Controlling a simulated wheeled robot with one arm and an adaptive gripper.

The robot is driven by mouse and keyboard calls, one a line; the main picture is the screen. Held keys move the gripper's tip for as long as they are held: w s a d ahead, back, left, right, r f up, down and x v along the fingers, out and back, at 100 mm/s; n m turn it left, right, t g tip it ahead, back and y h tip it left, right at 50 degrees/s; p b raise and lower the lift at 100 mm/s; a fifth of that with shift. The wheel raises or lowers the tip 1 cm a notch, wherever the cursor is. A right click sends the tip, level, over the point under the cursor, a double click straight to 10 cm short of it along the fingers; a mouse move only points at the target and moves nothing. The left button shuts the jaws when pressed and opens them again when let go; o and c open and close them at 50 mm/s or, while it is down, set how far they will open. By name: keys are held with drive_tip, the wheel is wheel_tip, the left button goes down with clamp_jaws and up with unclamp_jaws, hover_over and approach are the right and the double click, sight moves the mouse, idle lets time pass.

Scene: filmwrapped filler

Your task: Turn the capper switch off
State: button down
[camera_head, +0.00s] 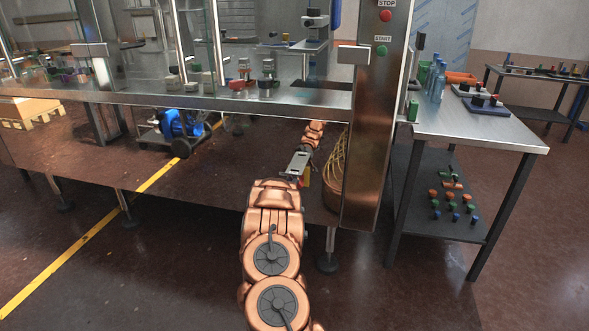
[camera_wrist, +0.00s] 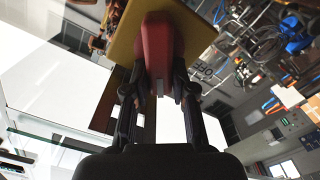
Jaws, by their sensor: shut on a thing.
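In the wrist view, a red switch handle (camera_wrist: 157,45) stands on a yellow plate (camera_wrist: 118,38). My gripper (camera_wrist: 160,88) has its two dark fingers closed on either side of the handle. Its base and the far side of the plate are out of sight. My gripper is there but mostly hidden by my wrist.
The filling machine's steel edge (camera_head: 215,101) runs above my arm, with its metal column (camera_head: 374,150) close on the right. A steel side table (camera_head: 478,132) stands farther right. Floor is clear between them and at the front.

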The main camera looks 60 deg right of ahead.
drive_tip(key=n+p, duration=0.3)
drive_tip(key=p, duration=0.1)
drive_tip(key=shift+w+a+n+p, duration=0.2)
drive_tip(key=shift+w+n+p, duration=0.1)
drive_tip(key=shift+w+n, duration=0.1)
drive_tip(key=n+p, duration=0.2)
drive_tip(key=p, duration=0.1)
drive_tip(key=shift+f+n, duration=0.2)
drive_tip(key=shift+n, duration=0.2)
drive_tip(key=shift+w+f+n+p, duration=0.1)
drive_tip(key=shift+f+n+p, duration=0.2)
drive_tip(key=shift+n+p, duration=0.65)
drive_tip(key=shift+f+n+p, duration=0.25)
drive_tip(key=shift+n+p, duration=0.4)
drive_tip(key=shift+n, duration=0.6)
drive_tip(key=c, duration=1.2)
unclamp_jaws()
drive_tip(key=shift+c, duration=0.2)
drive_tip(key=shift+o, duration=1.4)
